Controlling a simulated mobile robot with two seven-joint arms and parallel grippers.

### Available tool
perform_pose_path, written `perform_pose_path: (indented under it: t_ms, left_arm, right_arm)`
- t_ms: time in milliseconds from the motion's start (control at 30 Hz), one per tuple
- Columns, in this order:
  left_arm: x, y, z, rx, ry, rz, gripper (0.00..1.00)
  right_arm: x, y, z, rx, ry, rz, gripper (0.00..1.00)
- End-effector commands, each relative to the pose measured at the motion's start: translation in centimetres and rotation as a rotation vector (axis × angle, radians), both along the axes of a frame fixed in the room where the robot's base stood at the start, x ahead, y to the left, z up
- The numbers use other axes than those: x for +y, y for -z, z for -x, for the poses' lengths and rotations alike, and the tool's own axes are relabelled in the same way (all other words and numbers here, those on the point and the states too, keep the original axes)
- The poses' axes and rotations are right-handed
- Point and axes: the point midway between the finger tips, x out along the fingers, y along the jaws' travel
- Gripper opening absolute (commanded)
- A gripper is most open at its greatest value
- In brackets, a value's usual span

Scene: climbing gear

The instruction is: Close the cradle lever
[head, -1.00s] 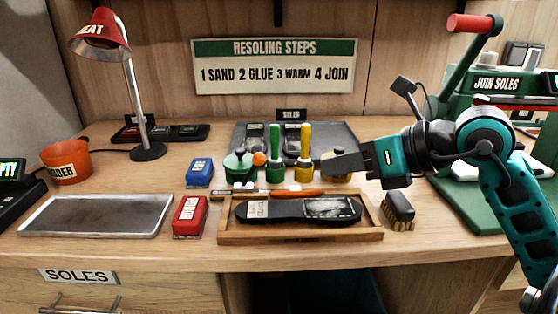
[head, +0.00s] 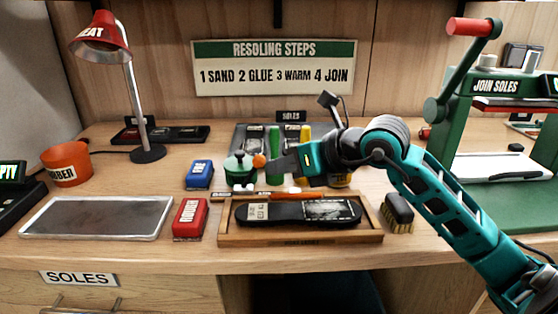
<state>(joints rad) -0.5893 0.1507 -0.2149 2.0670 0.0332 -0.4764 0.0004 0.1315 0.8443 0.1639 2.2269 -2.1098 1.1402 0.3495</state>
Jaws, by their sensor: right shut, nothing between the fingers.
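The wooden cradle (head: 230,239) holds a dark shoe sole (head: 290,211) at the front middle of the bench. An orange ball knob (head: 259,160) stands behind the cradle, beside a green pot; it may be the lever's end, but its stem is not clear. My right gripper (head: 274,168) is shut and empty. It points left above the cradle's back edge, its tips close to the right of the orange knob; I cannot tell whether they touch. My left gripper is out of view.
The green press (head: 464,130) with a red-handled lever is at the right. A metal tray (head: 97,216) lies left.

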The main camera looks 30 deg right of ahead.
Motion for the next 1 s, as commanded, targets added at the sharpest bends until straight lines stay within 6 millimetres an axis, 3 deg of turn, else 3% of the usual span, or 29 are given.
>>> perform_pose_path:
  t_ms: [1000]
  left_arm:
    - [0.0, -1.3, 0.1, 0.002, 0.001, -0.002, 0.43]
  right_arm:
    - [-0.1, -0.8, -0.5, 0.039, -0.001, 0.067, 0.00]
